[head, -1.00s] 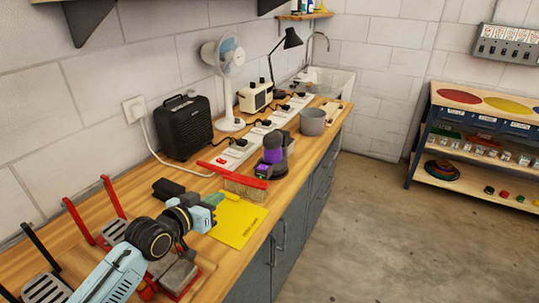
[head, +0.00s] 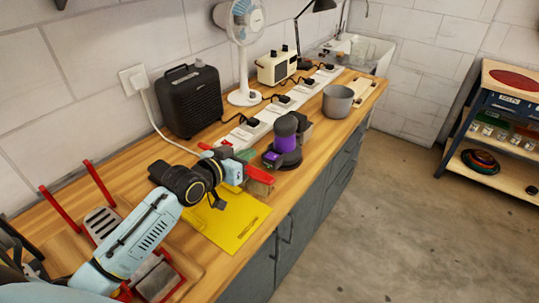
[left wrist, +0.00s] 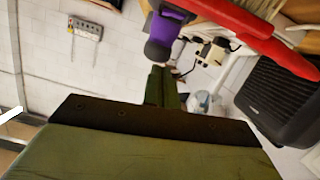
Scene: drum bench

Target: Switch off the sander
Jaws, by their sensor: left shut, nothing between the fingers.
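The sander (head: 284,152), purple with a dark grey top and base, stands upright on the wooden bench. It also shows in the left wrist view (left wrist: 166,32). My left gripper (head: 247,156), with green fingers, is shut and empty. It is just left of the sander in the head view, above the red-handled brush (head: 268,175); I cannot tell whether it touches either. In the left wrist view the closed fingers (left wrist: 161,86) point toward the sander. A long white power strip (head: 283,108) with black plugs runs behind the sander, partly hidden by the gripper. My right gripper is out of view.
A black heater (head: 189,101), a white fan (head: 243,60) and a cream appliance (head: 277,67) stand along the wall. A grey pot (head: 338,102) is beyond the sander. A yellow sheet (head: 232,225) lies on the bench near its front edge.

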